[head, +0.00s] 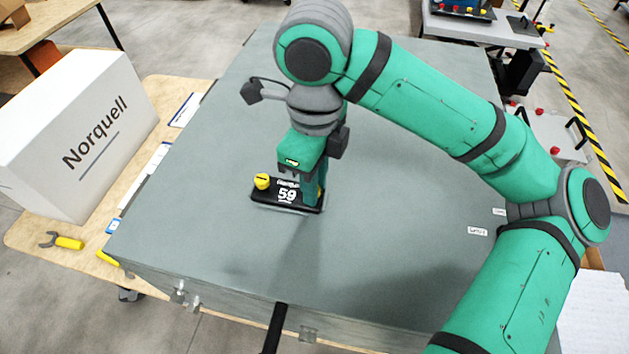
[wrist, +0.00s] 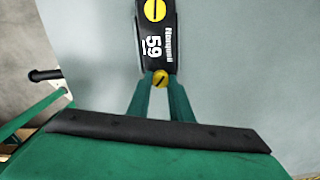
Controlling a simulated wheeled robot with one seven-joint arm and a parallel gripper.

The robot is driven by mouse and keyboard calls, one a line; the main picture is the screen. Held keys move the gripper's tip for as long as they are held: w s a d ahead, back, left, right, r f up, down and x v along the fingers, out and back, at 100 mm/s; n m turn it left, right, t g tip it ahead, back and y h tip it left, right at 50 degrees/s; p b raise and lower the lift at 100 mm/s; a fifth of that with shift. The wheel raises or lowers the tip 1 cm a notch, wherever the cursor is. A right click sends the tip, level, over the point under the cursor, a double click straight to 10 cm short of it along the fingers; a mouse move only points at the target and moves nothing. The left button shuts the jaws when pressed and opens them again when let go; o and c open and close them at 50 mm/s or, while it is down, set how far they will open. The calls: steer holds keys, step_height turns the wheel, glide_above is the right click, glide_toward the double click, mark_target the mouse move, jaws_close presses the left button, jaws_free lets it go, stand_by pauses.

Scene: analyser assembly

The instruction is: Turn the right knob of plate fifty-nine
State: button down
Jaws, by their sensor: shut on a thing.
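Plate fifty-nine (head: 288,206) is a black plate marked 59 lying on the grey cabinet top. In the wrist view, plate fifty-nine (wrist: 153,52) runs up from my fingertips. Its left yellow knob (head: 262,181) is free and shows at the top of the wrist view (wrist: 154,10). Its right yellow knob (wrist: 161,78) sits between the fingertips of my gripper (wrist: 161,82), which is shut on it. In the head view, my gripper (head: 308,190) comes down over the plate's right end and mostly hides that knob. The right knob's slot looks slanted in the wrist view.
The grey cabinet top (head: 400,230) is wide and clear around the plate. A white Norquell box (head: 80,130) stands on a wooden table at the left, with a yellow-handled wrench (head: 68,242). A black handle (head: 274,328) sticks out at the cabinet's front edge.

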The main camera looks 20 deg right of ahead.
steer(key=c, duration=1.6)
jaws_free()
steer(key=shift+o, duration=0.2)
step_height(320, 180, up, 11)
steer(key=shift+f, duration=0.1)
